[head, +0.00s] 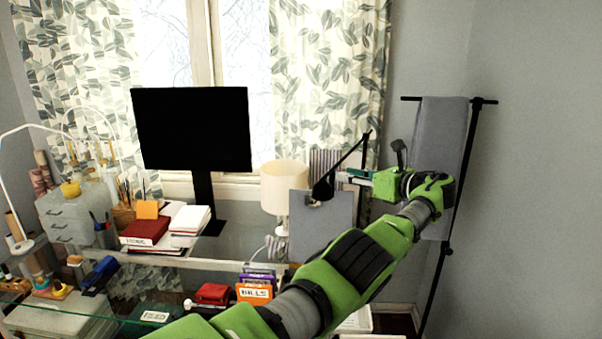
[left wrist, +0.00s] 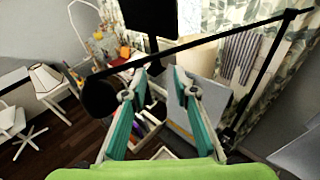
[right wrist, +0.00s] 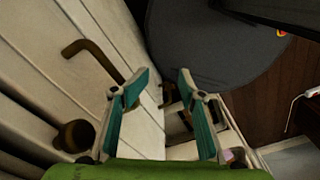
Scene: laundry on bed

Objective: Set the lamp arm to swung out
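The black lamp arm (head: 351,155) slants up to the right from its dark shade (head: 322,189) in the head view, in front of the window side. In the left wrist view the lamp arm (left wrist: 215,38) crosses the picture from the round dark shade (left wrist: 98,98) at left to a joint at upper right. My left gripper (head: 345,178) is beside the shade; its fingers (left wrist: 160,76) are apart with nothing between them, close to the lamp arm. I cannot tell whether they touch it. My right gripper (right wrist: 164,76) is open and empty, and shows only in the right wrist view.
A desk with a black monitor (head: 192,129), books (head: 145,231) and a cream table lamp (head: 284,187) stands at left. A grey board (head: 318,226) is below the lamp shade. A black rack with a grey towel (head: 440,140) stands at right. A brown handle (right wrist: 95,58) is near my right gripper.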

